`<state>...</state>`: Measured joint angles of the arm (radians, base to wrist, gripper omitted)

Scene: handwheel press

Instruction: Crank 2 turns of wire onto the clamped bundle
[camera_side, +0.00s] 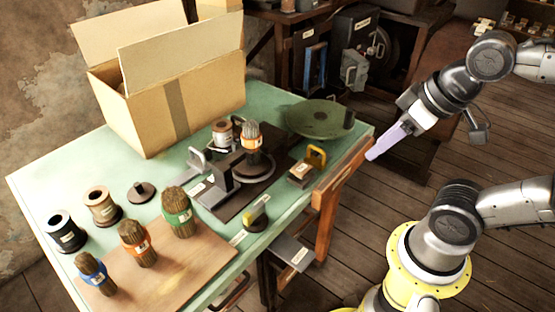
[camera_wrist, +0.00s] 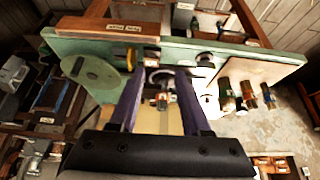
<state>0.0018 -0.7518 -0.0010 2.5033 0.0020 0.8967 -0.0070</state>
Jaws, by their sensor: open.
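A bundle of brown rods with an orange band (camera_side: 252,137) stands upright on a round dark plate (camera_side: 254,166) of the dark fixture on the green table. A spool (camera_side: 222,132) sits just left of it. My gripper (camera_side: 371,156) hangs beyond the table's right edge, apart from the fixture. In the wrist view my gripper (camera_wrist: 158,72) has its two purple fingers spread with nothing held. The orange-banded bundle (camera_wrist: 162,100) shows between them, farther off. I cannot make out a crank handle or any wire turns on the bundle.
A flat green disc (camera_side: 318,119) lies at the table's right corner. A yellow-handled block (camera_side: 315,160) and a yellow-topped piece (camera_side: 257,216) are near the front edge. An open cardboard box (camera_side: 180,100) stands behind. Spools (camera_side: 102,206) and banded bundles (camera_side: 177,211) occupy the left.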

